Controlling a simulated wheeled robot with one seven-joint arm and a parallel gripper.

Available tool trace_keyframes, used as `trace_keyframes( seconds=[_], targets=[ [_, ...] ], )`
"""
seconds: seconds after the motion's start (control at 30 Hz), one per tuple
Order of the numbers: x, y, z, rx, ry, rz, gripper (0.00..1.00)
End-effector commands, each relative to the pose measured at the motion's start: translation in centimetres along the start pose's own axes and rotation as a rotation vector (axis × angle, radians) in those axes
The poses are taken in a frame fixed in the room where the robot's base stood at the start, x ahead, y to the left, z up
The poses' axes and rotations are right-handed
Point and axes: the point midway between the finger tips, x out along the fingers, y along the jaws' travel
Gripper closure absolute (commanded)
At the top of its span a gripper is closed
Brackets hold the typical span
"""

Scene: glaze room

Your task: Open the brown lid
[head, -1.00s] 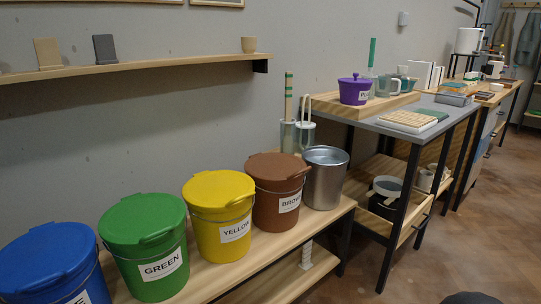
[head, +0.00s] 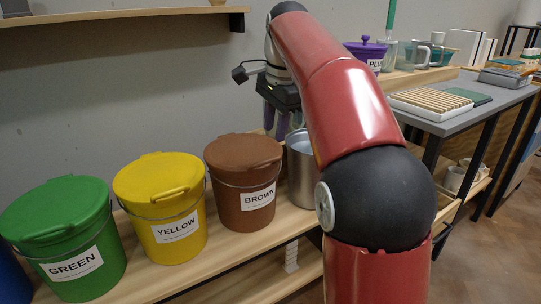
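The brown lid (head: 243,150) sits closed on the brown bucket (head: 240,208), which carries a white BROWN label and a wire handle. The bucket stands upright on the low wooden bench, between the yellow bucket and a metal pail. My gripper (head: 282,122) hangs to the right of and above the brown lid, over the area of the metal pail, apart from the lid. My red arm hides part of it, and its fingers are too small and dark to tell whether they are open.
The yellow bucket (head: 164,215) and green bucket (head: 66,243) stand to the left, lidded. The open metal pail (head: 301,170) is close on the right, partly behind my arm. A wall shelf (head: 110,14) hangs above. A grey table (head: 470,118) stands at the right.

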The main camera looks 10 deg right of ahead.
Motion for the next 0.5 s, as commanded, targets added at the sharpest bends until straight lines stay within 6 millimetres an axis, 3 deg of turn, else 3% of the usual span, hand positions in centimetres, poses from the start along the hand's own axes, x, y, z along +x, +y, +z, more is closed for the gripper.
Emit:
trace_keyframes(
  seconds=[0.5],
  targets=[
    [7.0,-0.1,0.0,0.007,0.000,0.001,0.67]
  ],
)
